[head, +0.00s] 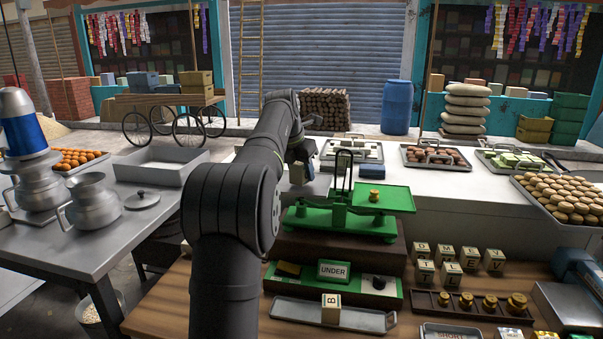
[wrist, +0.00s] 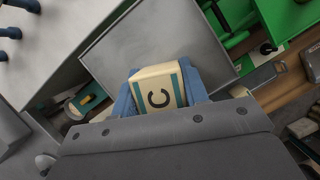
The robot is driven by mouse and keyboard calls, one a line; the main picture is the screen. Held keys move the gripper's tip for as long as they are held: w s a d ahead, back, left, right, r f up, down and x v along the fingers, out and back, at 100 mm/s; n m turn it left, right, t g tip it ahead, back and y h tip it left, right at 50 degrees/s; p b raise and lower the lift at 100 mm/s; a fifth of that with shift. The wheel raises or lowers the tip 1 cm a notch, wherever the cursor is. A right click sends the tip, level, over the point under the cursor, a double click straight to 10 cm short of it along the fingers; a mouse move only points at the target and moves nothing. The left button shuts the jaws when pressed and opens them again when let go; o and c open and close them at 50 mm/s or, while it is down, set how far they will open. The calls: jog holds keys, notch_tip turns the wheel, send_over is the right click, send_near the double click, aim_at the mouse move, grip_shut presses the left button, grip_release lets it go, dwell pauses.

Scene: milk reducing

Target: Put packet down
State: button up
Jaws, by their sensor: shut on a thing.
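My gripper (head: 300,174) is shut on a cream packet with a teal edge and the letter C (wrist: 157,96). In the wrist view the packet sits between the two blue fingers, in front of a bare grey metal plate (wrist: 125,48). I cannot tell whether the packet touches the plate. In the head view my arm hides most of the packet. The green balance scale (head: 340,219) stands right of my gripper. Its right pan (head: 397,198) holds a brass weight (head: 374,195). A packet marked B (head: 330,309) stands on the grey front tray (head: 361,319).
A green panel with an UNDER sign (head: 334,270) lies before the scale. Several lettered packets (head: 424,272) stand at the right, behind a rack of brass weights (head: 465,304).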

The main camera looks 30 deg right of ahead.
jog(key=shift+f, duration=0.3)
jog(key=shift+f, duration=0.1)
jog(key=o, duration=1)
jog(key=v, duration=1.2)
